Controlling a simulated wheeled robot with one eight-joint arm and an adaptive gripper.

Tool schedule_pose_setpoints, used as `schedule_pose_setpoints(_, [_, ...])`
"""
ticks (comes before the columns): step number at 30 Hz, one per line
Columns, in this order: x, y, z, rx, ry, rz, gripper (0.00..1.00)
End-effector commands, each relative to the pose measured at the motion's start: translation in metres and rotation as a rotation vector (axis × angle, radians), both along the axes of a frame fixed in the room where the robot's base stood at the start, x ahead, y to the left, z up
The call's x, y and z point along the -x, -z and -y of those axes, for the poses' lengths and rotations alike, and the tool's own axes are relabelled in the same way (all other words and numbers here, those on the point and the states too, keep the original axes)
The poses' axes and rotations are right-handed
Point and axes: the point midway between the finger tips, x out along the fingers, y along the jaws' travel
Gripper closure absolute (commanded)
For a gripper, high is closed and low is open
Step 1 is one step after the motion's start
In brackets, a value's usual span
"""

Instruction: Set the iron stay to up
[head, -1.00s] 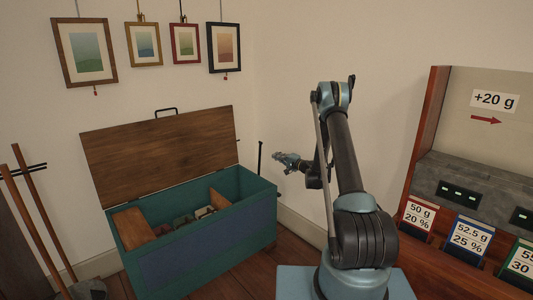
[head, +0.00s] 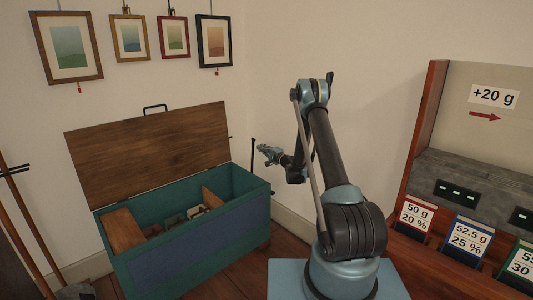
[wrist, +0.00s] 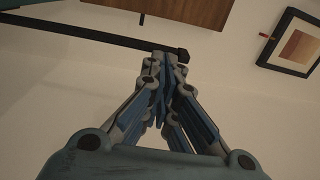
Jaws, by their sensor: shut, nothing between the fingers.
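The iron stay (head: 252,154) is a thin black rod with a small knob on top, standing near upright at the right end of the teal chest (head: 200,245). The chest's brown wooden lid (head: 150,155) stands open, leaning back. My gripper (head: 260,149) is just right of the stay's top. In the wrist view the stay (wrist: 90,34) crosses the top left as a dark bar. My shut, empty fingers (wrist: 162,62) point at its knobbed end; whether they touch it I cannot tell.
Several small items lie inside the chest. Framed pictures (head: 67,47) hang on the wall behind. A shelf unit (head: 425,150) with price-like cards stands at the right. Poles (head: 30,235) lean at the far left. Open floor shows right of the chest.

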Motion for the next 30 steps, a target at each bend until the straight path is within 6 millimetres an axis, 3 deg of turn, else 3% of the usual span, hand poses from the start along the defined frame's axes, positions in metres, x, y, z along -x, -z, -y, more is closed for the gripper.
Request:
schedule_pose_setpoints(7, [-0.008, -0.002, -0.011, 0.000, 0.005, 0.000, 1.00])
schedule_pose_setpoints(24, [-0.011, -0.003, -0.014, 0.004, 0.006, -0.003, 1.00])
schedule_pose_setpoints(30, [-0.013, -0.006, -0.037, 0.028, -0.009, -0.028, 1.00])
